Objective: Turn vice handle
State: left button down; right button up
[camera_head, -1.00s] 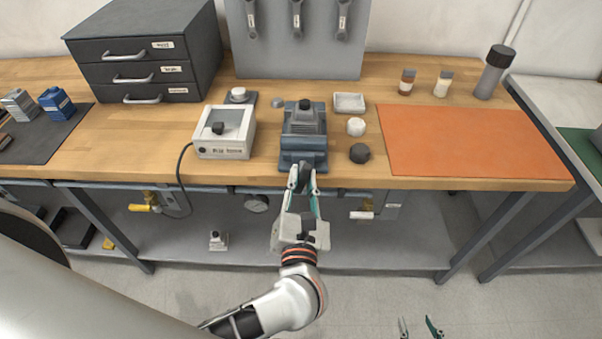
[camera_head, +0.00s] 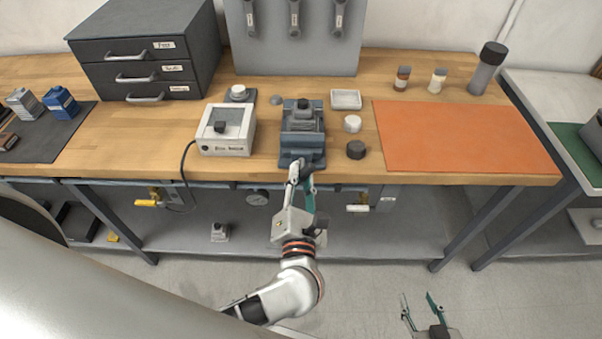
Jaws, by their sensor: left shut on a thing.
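The blue-grey vice (camera_head: 302,132) stands near the front edge of the wooden bench, with a small dark part clamped at its top. My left gripper (camera_head: 301,178) is at the front of the vice, just beyond the bench edge. Its fingers are shut on the vice handle, which is mostly hidden between them. The gripper looks tilted, one finger on the left and the teal one lower right. My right gripper (camera_head: 421,308) is low at the bottom of the picture, open and empty, over the floor and away from the bench.
A white control box (camera_head: 226,130) with a cable stands left of the vice. A white ball (camera_head: 352,124), a dark knob (camera_head: 356,150) and a white tray (camera_head: 346,99) are to its right. An orange mat (camera_head: 460,138) covers the bench's right. Valves hang under the bench.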

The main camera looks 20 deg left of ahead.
pick_arm(q)
jog(key=shift+f, duration=0.1)
dwell(0.5)
dwell(0.8)
jog(key=c, duration=2)
grip_release()
jog(key=shift+v, duration=3.8)
